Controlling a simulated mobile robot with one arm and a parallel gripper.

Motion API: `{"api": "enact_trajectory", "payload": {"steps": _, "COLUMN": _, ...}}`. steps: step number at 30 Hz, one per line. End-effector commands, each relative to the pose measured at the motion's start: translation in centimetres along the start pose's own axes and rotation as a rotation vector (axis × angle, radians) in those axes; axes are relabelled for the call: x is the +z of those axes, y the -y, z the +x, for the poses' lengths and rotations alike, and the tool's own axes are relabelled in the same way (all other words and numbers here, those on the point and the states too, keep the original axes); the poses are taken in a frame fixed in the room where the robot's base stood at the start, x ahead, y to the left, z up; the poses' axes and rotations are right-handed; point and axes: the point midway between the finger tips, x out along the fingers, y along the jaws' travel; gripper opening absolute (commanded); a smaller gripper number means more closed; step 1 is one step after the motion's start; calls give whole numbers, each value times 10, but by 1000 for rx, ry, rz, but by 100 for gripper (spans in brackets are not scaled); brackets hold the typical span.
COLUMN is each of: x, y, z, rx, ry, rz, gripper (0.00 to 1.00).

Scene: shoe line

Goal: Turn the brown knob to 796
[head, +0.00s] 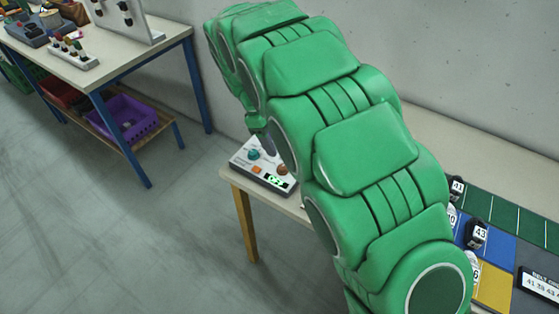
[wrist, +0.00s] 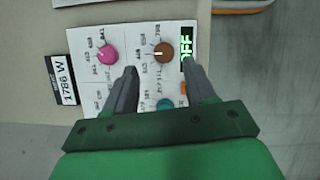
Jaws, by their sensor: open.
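The brown knob (wrist: 164,52) is on a white control panel (wrist: 130,36), with a ring of small numbers around it, too blurred to read surely. A pale mark on the knob points left in the wrist view. My gripper (wrist: 160,71) is open and empty. Its two grey fingertips stand apart, just below the knob in that view, and whether they touch the panel I cannot tell. A lit green display (wrist: 187,45) beside the knob seems to read OFF. In the head view the brown knob (head: 281,168) shows beside my arm, which hides most of the gripper.
A pink knob (wrist: 107,54) is left of the brown one; a teal knob (wrist: 165,104) and an orange button (wrist: 184,88) are below. A label (wrist: 62,80) reads 1786 W. The panel stands at the end of a pale table (head: 232,180). Numbered shoes (head: 476,234) lie right.

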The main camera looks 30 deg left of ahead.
Motion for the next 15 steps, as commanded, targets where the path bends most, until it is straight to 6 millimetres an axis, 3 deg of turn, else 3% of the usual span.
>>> {"api": "enact_trajectory", "payload": {"steps": 4, "x": -14, "y": 4, "z": 1, "rx": 8, "ry": 3, "rz": -32, "gripper": 55}}
{"api": "enact_trajectory", "payload": {"steps": 10, "x": -16, "y": 4, "z": 8, "rx": 10, "ry": 3, "rz": -36, "gripper": 55}}
{"api": "enact_trajectory", "payload": {"steps": 15, "x": -16, "y": 5, "z": 26, "rx": 8, "ry": 5, "rz": -36, "gripper": 55}}
